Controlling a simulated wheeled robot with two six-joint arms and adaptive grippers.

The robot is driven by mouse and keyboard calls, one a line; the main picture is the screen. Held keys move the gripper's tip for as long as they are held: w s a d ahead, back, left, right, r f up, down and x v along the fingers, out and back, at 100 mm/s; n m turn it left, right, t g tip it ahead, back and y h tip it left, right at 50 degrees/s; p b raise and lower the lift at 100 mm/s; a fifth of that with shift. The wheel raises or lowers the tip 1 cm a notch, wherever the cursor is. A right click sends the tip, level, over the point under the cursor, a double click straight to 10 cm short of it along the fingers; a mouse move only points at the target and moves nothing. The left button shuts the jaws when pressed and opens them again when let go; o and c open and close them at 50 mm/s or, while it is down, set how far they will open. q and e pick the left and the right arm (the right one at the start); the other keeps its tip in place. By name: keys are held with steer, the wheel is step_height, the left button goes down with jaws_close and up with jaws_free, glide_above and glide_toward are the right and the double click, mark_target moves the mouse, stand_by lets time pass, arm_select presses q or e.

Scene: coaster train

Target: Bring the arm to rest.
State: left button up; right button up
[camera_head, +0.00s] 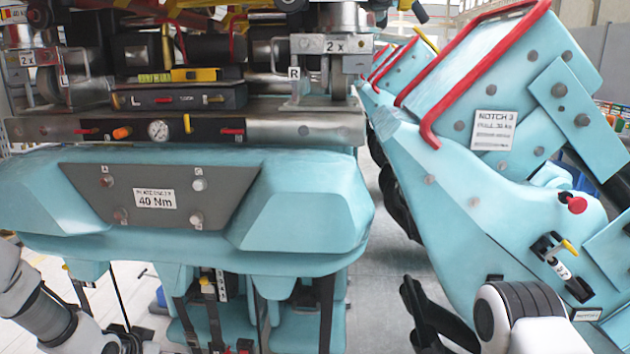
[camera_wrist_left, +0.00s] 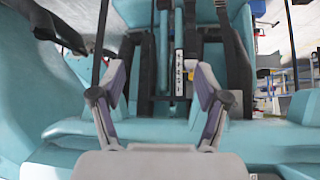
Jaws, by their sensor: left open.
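My left arm comes in at the lower left of the head view, with my left gripper (camera_head: 122,338) low in the picture, in front of the lower part of a turquoise coaster car. In the left wrist view my left gripper (camera_wrist_left: 160,82) is open, its two fingers apart and nothing between them. Beyond the fingers are turquoise car parts, dark straps and a narrow labelled strip (camera_wrist_left: 179,72). My right arm (camera_head: 512,310) shows at the lower right of the head view. Dark finger-like parts (camera_head: 428,312) beside it look like my right gripper, but its opening is unclear.
The turquoise car front (camera_head: 300,215) with a grey "40 Nm" plate (camera_head: 155,200) stands close ahead. A metal beam (camera_head: 300,128) carries gauges and levers above it. A second turquoise car (camera_head: 490,190) with red bars stands at right. Grey floor (camera_head: 385,290) shows between them.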

arm_select(q)
steer(key=s+d+f+g+b, duration=0.1)
steer(key=s+d+f+g, duration=0.25)
steer(key=s+f, duration=0.8)
steer(key=s+d+f+n+g+b, duration=0.1)
steer(key=s+d+f+g, duration=0.1)
steer(key=s+f, duration=0.55)
steer(key=s+d+f+g+b, duration=0.1)
steer(key=s+d+f+g, duration=0.3)
steer(key=s, duration=0.6)
steer(key=s+a+n+t+y, duration=0.1)
steer(key=s+a+n+y, duration=0.1)
steer(key=s, duration=0.4)
steer(key=shift+s+a+r, duration=0.25)
steer(key=shift+s, duration=0.15)
steer(key=shift+w, duration=0.1)
steer(key=shift+c, duration=0.4)
